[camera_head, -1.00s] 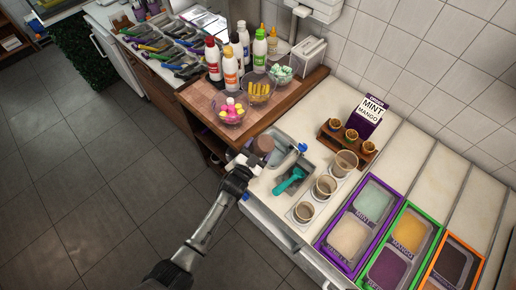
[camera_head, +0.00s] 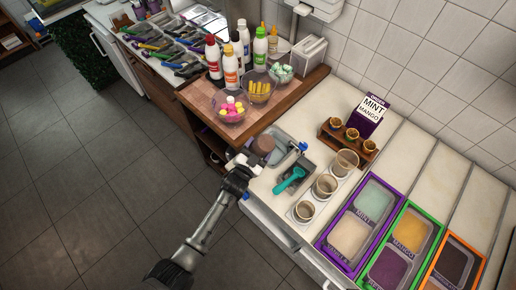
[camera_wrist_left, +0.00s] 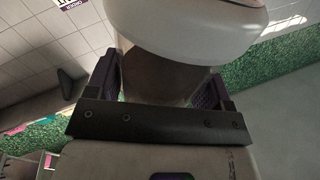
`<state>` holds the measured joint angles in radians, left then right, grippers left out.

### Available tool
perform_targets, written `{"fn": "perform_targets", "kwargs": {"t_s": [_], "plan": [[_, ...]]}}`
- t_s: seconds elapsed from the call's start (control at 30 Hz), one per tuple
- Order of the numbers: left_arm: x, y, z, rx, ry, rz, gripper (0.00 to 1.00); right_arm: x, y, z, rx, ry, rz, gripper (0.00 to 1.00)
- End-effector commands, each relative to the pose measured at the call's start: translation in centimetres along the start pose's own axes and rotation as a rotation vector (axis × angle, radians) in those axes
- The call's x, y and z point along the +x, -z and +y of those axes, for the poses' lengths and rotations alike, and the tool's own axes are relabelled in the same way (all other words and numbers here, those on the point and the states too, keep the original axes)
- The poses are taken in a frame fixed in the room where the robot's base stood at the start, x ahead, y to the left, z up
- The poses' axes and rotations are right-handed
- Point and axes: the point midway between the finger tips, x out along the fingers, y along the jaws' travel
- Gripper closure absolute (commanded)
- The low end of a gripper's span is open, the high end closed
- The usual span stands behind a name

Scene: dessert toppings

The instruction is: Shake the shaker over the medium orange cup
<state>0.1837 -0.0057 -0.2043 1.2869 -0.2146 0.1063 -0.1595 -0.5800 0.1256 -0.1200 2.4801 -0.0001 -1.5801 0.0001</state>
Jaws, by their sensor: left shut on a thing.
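My left gripper (camera_head: 250,160) is shut on the shaker (camera_head: 263,145), which shows as a brown rounded top in the head view. In the left wrist view the shaker (camera_wrist_left: 165,80) stands between the two fingers, with a brownish body and a wide white end above it. Three see-through cups stand in a row on the counter, right of and below the gripper: a near one (camera_head: 304,211), a middle one (camera_head: 325,186) and a far one (camera_head: 346,162). The middle cup looks medium in size; no clear orange shows on it. The shaker is apart from the cups. My right gripper is out of view.
A teal scoop (camera_head: 289,180) lies in a grey holder between gripper and cups. A wooden rack (camera_head: 352,147) with small cones stands behind the far cup. Framed topping tubs (camera_head: 351,234) fill the right. Bowls (camera_head: 231,110) and bottles (camera_head: 231,70) stand on the wooden counter.

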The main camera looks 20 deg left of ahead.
Motion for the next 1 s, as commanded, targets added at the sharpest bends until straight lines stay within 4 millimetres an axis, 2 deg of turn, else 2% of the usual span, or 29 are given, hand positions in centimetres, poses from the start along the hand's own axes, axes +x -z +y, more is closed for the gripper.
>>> {"fn": "perform_targets", "kwargs": {"t_s": [1.0], "plan": [[0.0, 6.1, -2.6, 0.0, 0.001, 0.003, 0.59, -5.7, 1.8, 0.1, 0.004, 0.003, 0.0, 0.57]]}}
